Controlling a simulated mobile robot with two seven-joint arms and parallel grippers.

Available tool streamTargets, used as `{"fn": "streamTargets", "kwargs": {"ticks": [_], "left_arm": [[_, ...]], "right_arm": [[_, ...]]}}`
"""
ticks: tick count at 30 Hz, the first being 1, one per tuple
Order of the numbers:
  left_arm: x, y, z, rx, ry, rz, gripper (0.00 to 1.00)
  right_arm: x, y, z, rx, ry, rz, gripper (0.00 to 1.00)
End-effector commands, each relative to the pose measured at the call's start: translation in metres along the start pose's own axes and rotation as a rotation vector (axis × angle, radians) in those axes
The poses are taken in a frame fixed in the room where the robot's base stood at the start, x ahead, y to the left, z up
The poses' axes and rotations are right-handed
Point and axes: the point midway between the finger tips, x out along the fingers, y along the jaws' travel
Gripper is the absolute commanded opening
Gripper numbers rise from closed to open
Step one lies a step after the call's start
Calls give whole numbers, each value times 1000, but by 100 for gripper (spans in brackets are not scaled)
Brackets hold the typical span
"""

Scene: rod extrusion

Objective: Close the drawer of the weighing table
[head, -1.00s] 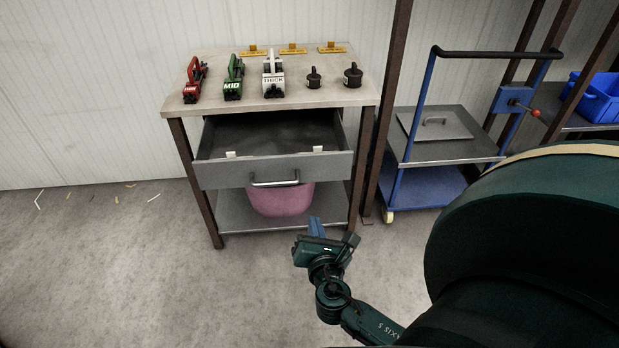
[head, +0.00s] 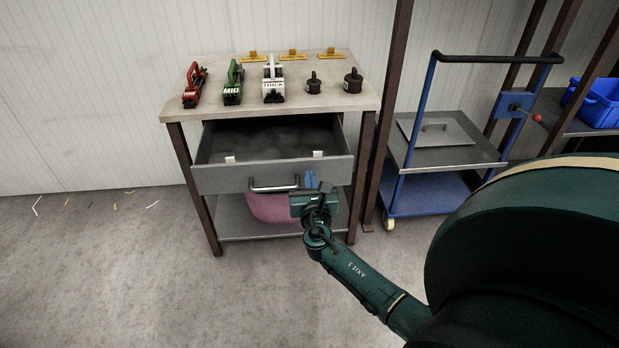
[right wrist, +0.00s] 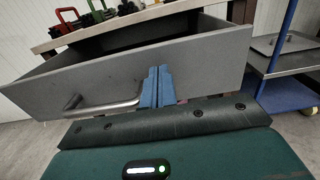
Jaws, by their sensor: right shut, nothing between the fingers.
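The weighing table (head: 350,104) stands against the wall with its grey drawer (head: 225,181) pulled out. The drawer has a bar handle (head: 273,187) on its front. In the right wrist view the drawer front (right wrist: 205,65) and the handle (right wrist: 105,108) are close ahead. My right gripper (head: 311,180) is shut and empty, at the drawer front just right of the handle. Its blue fingers (right wrist: 157,86) overlap the drawer front in the right wrist view; I cannot tell whether they touch it. My left gripper is not in view.
Red, green and white clamp-like tools and two black weights (head: 352,81) stand on the tabletop. A pink bin (head: 268,208) is on the lower shelf. A blue trolley (head: 425,190) stands to the right. The floor at left is mostly clear.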

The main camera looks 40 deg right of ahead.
Motion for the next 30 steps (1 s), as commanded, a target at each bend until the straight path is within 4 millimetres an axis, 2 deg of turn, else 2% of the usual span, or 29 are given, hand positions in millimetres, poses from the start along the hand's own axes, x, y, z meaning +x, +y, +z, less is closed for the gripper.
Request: {"fn": "streamTargets", "kwargs": {"ticks": [5, 20, 26, 30], "left_arm": [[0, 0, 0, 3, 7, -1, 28], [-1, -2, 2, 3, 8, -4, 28], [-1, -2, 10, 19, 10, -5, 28], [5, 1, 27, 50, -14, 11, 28]], "right_arm": [[12, 0, 0, 1, 0, 0, 0], [17, 0, -1, 2, 0, 0, 0], [43, 0, -2, 0, -2, 0, 0], [73, 0, -3, 2, -4, -1, 0]]}}
